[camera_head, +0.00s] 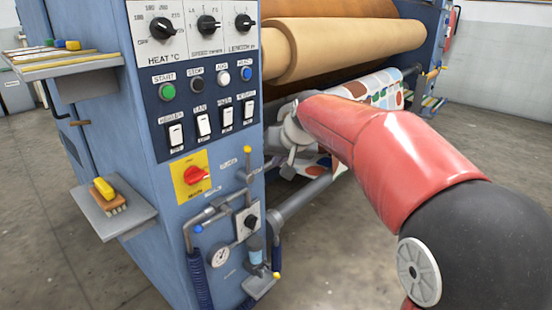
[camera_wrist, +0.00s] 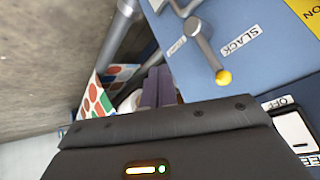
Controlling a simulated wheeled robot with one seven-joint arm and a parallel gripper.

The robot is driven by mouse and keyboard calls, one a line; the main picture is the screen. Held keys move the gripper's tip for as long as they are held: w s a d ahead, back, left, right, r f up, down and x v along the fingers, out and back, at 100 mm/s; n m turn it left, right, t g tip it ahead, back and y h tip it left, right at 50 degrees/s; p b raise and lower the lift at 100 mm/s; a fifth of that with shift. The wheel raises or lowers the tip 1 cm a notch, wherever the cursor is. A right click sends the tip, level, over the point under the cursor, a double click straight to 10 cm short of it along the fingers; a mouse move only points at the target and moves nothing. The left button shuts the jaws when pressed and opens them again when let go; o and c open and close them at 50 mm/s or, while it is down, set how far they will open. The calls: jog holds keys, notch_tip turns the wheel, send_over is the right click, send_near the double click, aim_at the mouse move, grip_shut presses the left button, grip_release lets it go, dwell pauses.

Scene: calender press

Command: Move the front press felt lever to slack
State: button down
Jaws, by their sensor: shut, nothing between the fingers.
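The front press felt lever (camera_wrist: 207,50) is a grey rod with a yellow ball knob, on the blue side panel in the wrist view. It lies between a SLACK label (camera_wrist: 238,40) and a smaller blurred label (camera_wrist: 178,45). In the head view the lever (camera_head: 248,163) stands with its knob up, below the switches. My gripper (camera_wrist: 158,78) is shut and empty, its fingers to the left of the knob in the wrist view and apart from it. In the head view my arm's end is right of the lever, by the panel edge; its fingertips cannot be made out.
Pipes, a gauge (camera_head: 219,256) and a blue hose sit below. The rollers (camera_head: 345,48) and printed fabric (camera_head: 380,85) are behind my arm. A shelf (camera_head: 115,215) juts out left.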

jog(key=s+a+p+v, duration=0.1)
jog(key=v, duration=0.9)
jog(key=s+d+m+h+p, duration=0.1)
jog(key=s+d+p, duration=0.4)
jog(key=s+d, duration=0.5)
jog(key=s+d+f+h+p, duration=0.1)
jog(key=s+d+f, duration=0.2)
jog(key=s, duration=0.5)
jog(key=s+d+f+g+h+p, duration=0.1)
jog(key=s+f, duration=0.3)
jog(key=s, duration=0.4)
jog(key=shift+s+d+m+h+p, duration=0.2)
jog(key=shift+d+m+h+p, duration=0.2)
jog(key=shift+d+p, duration=0.35)
jog(key=c, duration=2.2)
grip_release()
jog(key=shift+d+f, duration=0.1)
